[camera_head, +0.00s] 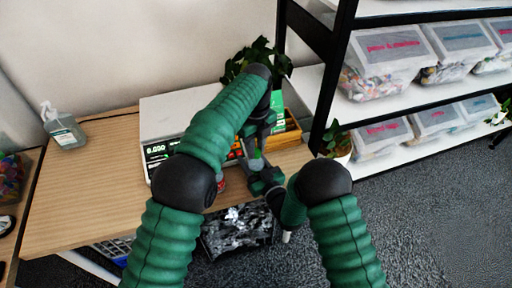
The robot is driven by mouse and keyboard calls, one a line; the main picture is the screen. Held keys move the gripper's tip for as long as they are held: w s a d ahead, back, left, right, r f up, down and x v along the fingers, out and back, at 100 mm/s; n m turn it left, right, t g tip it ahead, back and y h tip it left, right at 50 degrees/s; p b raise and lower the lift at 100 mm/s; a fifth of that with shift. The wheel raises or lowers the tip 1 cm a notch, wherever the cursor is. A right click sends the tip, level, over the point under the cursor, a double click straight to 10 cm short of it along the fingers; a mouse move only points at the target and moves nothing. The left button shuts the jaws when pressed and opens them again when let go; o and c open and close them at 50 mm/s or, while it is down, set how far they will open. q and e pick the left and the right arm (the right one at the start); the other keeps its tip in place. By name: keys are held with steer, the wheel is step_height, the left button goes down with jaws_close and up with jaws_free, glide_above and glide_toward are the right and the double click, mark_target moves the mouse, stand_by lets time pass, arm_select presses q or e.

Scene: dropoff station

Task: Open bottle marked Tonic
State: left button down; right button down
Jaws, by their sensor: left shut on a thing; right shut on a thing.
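My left arm reaches up and over the scale, then bends down to its gripper (252,158) above the table's right end. My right gripper (262,182) comes in from the right, just below and close to the left one. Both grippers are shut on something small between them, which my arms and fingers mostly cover. I cannot make out its shape, and no label reading Tonic can be read. A green item (277,106) shows behind my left wrist, by a wooden box (288,134); I cannot tell whether it is a bottle.
A dark bin (238,238) with crumpled silvery contents stands below the grippers. Shelves with clear boxes (385,60) and a potted plant (338,145) are at right.

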arm_select(q)
steer(key=n, duration=0.6)
arm_select(e)
steer(key=shift+a, duration=0.1)
arm_select(q)
steer(key=n, duration=0.4)
steer(key=shift+d, duration=0.1)
steer(key=n, duration=0.6)
steer(key=shift+r, duration=0.1)
steer(key=n, duration=0.6)
steer(key=shift+n, duration=0.3)
steer(key=n, duration=0.6)
steer(key=shift+n, duration=0.3)
arm_select(e)
steer(key=shift+s, duration=0.1)
arm_select(q)
steer(key=n, duration=0.6)
steer(key=shift+w, duration=0.1)
steer(key=n, duration=0.3)
steer(key=shift+r+n, duration=0.1)
steer(key=shift+n, duration=0.3)
arm_select(e)
steer(key=shift+a, duration=0.1)
arm_select(q)
steer(key=n, duration=1.1)
steer(key=shift+r, duration=0.1)
